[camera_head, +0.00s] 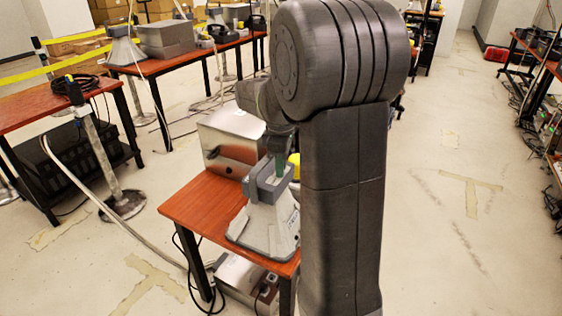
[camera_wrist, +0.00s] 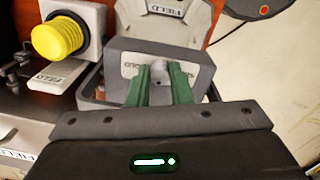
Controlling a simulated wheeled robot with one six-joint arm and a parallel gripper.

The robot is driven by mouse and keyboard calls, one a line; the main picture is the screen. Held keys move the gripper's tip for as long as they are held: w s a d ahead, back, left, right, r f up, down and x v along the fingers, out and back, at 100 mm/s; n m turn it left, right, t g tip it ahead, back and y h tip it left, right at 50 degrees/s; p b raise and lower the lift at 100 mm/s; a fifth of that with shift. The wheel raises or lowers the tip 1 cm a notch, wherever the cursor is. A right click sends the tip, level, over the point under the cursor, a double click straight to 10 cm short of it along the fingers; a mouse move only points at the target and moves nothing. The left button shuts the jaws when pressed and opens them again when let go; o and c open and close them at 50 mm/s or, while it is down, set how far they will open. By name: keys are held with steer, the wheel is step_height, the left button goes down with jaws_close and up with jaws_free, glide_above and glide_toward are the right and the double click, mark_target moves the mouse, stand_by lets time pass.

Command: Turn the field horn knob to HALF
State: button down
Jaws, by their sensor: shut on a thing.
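The field horn (camera_head: 265,228) is a grey flared unit standing on a red-brown table (camera_head: 190,205), and its plate labelled FIELD appears upside down at the top of the wrist view (camera_wrist: 165,18). My gripper (camera_wrist: 159,70) has two green fingers, shut on the grey field horn knob (camera_wrist: 158,82) between them. In the head view the green fingers of my gripper (camera_head: 279,165) come down on top of the horn. The grey block around the fingers bears upside-down lettering, partly covered. I cannot tell which setting the knob is at.
A yellow round button (camera_wrist: 58,38) on a grey box sits close to the left of my gripper in the wrist view. A metal box (camera_head: 232,135) stands behind the horn.

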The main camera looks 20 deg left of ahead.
steer(key=c, duration=1.3)
jaws_free()
steer(key=shift+r, duration=0.15)
step_height(320, 180, up, 14)
steer(key=p, duration=0.1)
steer(key=shift+s+f+p, duration=0.2)
steer(key=shift+p, duration=0.1)
steer(key=shift+f, duration=0.15)
step_height(320, 180, down, 14)
steer(key=shift+w+r+b, duration=0.1)
steer(key=shift+w+b, duration=0.05)
steer(key=shift+b, duration=0.65)
steer(key=shift+r, duration=0.1)
